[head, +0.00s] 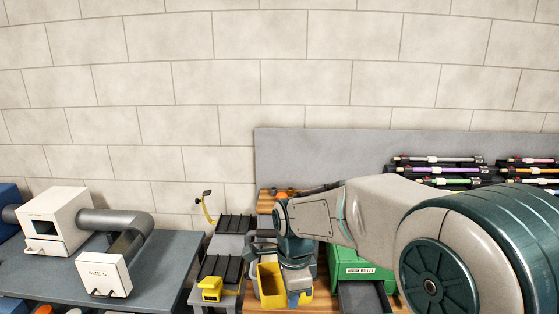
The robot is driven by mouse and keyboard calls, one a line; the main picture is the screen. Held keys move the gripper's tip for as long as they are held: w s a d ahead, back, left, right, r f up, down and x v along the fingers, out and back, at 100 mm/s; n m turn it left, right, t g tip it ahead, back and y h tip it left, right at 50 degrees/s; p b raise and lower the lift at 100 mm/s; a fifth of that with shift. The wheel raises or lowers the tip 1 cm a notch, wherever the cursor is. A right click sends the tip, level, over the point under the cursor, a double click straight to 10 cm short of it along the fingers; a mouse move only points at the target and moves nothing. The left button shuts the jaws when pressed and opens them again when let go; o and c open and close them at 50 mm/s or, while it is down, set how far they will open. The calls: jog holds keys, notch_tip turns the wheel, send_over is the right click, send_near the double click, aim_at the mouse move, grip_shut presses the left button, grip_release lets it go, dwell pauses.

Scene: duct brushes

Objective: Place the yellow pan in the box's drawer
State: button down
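A yellow open-topped container (268,292), which looks like the yellow pan, stands on the wooden surface at the lower middle. My gripper (297,292) points down at its right side and hides part of it. I cannot tell whether the fingers touch or hold it. A green box (374,262) with a white label is just to the right, partly behind my arm. A dark grey drawer or tray (362,296) extends from below its front. Its right and near parts are cut off or hidden.
A smaller yellow object (211,289) sits left on a grey stand with black trays (221,266). A grey table (165,262) at far left holds a white box (58,218) and a grey bent duct (130,228). Brushes (440,160) hang on a grey panel (330,150) behind my arm.

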jog(key=w+d+f+n+b, duration=0.1)
jog(key=d+f+n, duration=0.3)
jog(key=f, duration=0.4)
jog(key=w+d+f+n+b, duration=0.2)
jog(key=d+f+n, duration=0.2)
jog(key=f+n, duration=0.2)
jog(key=w+d+f+n+b, duration=0.1)
jog(key=d+f+n, duration=0.3)
jog(key=f, duration=0.7)
jog(key=shift+w+d+n+b, duration=0.15)
jog(key=shift+w+n+b, duration=0.2)
jog(key=shift+w+n, duration=0.5)
jog(key=shift+s, duration=0.1)
